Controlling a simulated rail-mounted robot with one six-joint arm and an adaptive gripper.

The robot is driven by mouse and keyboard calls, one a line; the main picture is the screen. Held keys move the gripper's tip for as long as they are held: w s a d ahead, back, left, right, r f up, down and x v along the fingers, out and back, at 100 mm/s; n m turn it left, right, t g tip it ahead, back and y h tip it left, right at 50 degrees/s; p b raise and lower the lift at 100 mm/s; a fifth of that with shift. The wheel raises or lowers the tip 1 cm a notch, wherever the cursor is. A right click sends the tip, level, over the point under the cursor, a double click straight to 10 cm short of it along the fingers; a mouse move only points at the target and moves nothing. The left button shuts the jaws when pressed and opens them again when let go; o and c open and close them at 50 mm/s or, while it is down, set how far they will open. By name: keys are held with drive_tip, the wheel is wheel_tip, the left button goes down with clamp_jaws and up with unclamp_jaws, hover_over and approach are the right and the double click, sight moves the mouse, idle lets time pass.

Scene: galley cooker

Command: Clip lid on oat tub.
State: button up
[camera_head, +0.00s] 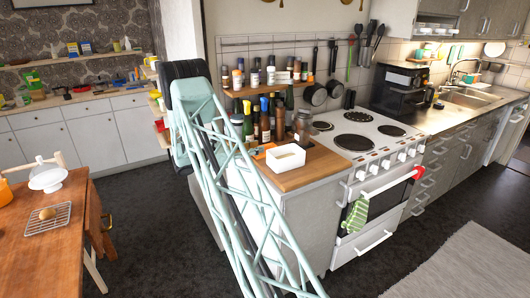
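A white, open-topped rectangular tub (286,157) stands on the wooden counter left of the cooker; it may be the oat tub, but no label is readable. Its inside is too small to make out, and I cannot pick out a lid for it. My pale green lattice arm (232,170) rises through the middle of the view, passing in front of the counter's left part. My gripper is not in view.
A clear jar (302,127) stands behind the tub, with several bottles (264,120) and an orange packet (262,149) nearby. The cooker (362,140) adjoins on the right. A wooden table (45,250) with a wire rack (48,217) is at left. Dark floor lies between.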

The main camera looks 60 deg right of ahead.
sight(271, 144)
drive_tip(key=shift+b+x, duration=0.7)
drive_tip(key=shift+x, duration=1.9)
drive_tip(key=shift+s, duration=0.1)
drive_tip(key=c, duration=0.9)
